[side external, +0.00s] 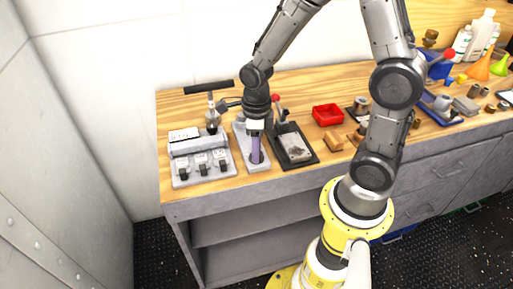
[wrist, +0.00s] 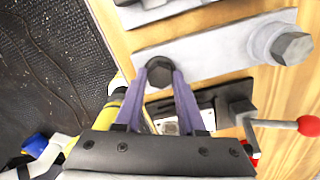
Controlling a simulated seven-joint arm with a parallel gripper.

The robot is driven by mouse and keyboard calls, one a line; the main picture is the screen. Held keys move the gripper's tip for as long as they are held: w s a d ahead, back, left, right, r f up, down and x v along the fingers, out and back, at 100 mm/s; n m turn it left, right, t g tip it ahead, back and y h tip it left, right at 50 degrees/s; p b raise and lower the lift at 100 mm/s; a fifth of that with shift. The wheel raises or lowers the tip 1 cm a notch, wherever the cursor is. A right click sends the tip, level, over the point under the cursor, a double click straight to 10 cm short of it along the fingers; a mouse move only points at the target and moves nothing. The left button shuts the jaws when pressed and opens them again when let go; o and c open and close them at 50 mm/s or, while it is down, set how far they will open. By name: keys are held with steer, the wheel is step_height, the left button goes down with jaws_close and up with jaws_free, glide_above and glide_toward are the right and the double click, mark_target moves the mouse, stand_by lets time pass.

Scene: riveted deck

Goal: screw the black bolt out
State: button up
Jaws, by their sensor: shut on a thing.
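The black bolt (wrist: 160,68) has a dark hexagonal head and stands at one end of a pale grey plate (wrist: 215,50). My gripper (wrist: 160,77) has two purple fingers, one on each side of the bolt head, and is shut on it. In the side view my gripper (side external: 256,160) points straight down at the near end of the grey plate (side external: 240,133); the bolt is mostly hidden there by the fingers. How far the bolt sits in the plate cannot be told. A larger grey hex bolt (wrist: 292,47) stands at the plate's other end.
Left of the plate is a grey switch block (side external: 200,160) with a T-handled tool (side external: 210,95) behind it. Right is a black tray (side external: 293,147) with a red-knobbed lever (wrist: 305,125) close by. A red bin (side external: 327,115) and a wooden block (side external: 333,141) lie further right.

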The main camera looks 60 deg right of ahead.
jaws_close()
